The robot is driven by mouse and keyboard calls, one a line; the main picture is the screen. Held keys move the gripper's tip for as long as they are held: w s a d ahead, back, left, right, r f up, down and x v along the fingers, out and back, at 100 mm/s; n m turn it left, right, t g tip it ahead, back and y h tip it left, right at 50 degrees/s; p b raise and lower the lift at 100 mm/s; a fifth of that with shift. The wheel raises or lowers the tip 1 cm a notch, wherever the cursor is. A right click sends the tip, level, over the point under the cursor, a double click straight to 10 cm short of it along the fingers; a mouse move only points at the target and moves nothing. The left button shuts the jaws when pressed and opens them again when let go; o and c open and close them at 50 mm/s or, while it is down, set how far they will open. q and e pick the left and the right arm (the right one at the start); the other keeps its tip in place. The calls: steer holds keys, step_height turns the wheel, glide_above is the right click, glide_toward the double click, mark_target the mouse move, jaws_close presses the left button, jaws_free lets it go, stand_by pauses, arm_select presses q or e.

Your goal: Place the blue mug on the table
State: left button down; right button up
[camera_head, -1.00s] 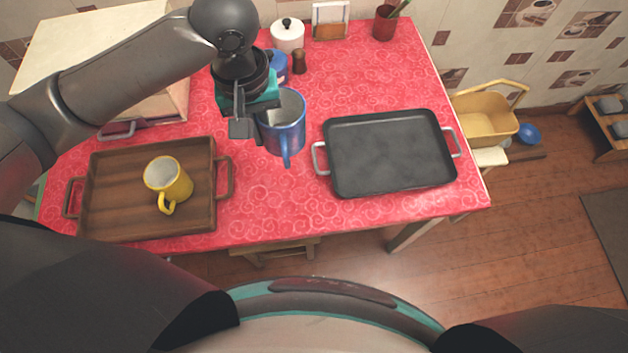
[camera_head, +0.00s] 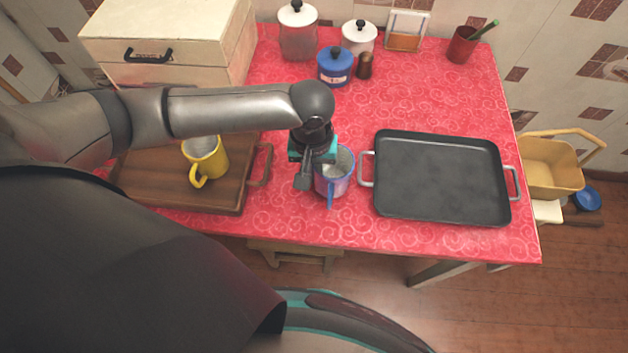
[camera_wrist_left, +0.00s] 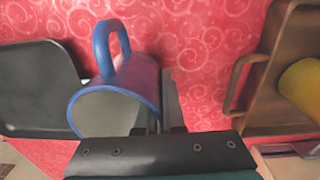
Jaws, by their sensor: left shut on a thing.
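The blue mug (camera_head: 334,174) is at the red-clothed table (camera_head: 300,222), between the wooden tray and the black pan. It looks upright, with its handle toward the front edge. My left gripper (camera_head: 318,172) is shut on its wall, at the left side of the mug in the head view. In the left wrist view the blue mug (camera_wrist_left: 118,98) shows its open rim and handle, with a finger of my left gripper (camera_wrist_left: 160,115) at the rim. I cannot tell whether the mug's base touches the cloth. My right gripper is not in view.
A wooden tray (camera_head: 262,166) holding a yellow mug (camera_head: 206,160) lies to the left. A black pan (camera_head: 442,178) with handles lies close on the right. A blue pot (camera_head: 335,66), canisters and a white box (camera_head: 170,40) stand behind. Cloth in front of the pan is free.

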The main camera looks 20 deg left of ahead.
mark_target(314, 182)
arm_select(q)
step_height(314, 182, down, 3)
steer(key=shift+f+b, duration=0.1)
steer(key=shift+b, duration=0.3)
steer(key=c, duration=1.5)
jaws_free()
steer(key=o, duration=0.5)
steer(key=shift+r, duration=0.2)
step_height(314, 182, up, 12)
steer(key=p, duration=0.4)
steer(key=shift+a, duration=0.15)
